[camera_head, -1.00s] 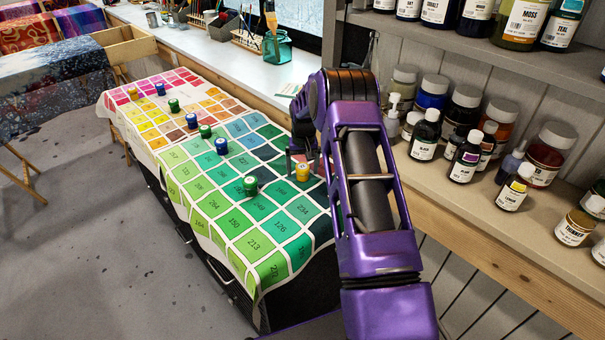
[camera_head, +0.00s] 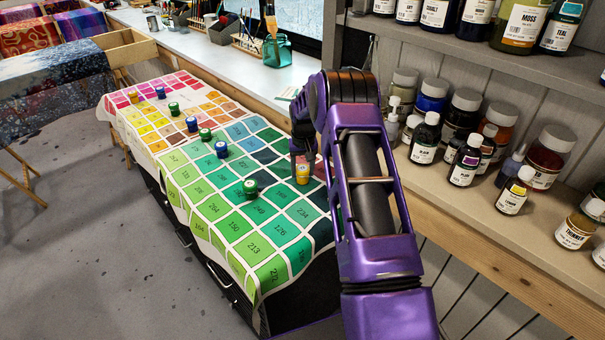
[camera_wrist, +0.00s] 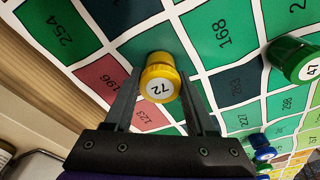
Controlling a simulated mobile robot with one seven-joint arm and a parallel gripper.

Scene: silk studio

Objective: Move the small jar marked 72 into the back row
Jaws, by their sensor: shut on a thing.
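The small yellow jar (camera_head: 302,173) is at the right part of the colour-chart cloth (camera_head: 262,270). In the wrist view the jar (camera_wrist: 159,84) shows its round label reading 72. My gripper (camera_head: 303,162) is shut on it, with one finger on each side, and the gripper (camera_wrist: 160,76) also shows in the wrist view. The jar is over or on the cloth near reddish squares; I cannot tell whether its base touches. A green jar (camera_head: 250,187) stands nearby to its left. That green jar (camera_wrist: 294,60) also shows at the right of the wrist view.
Several more small jars, such as a blue one (camera_head: 221,148) and a green one (camera_head: 205,134), stand further left along the cloth. A shelf (camera_head: 480,205) with many dye bottles is on the right. The windowsill (camera_head: 215,55) runs behind the table.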

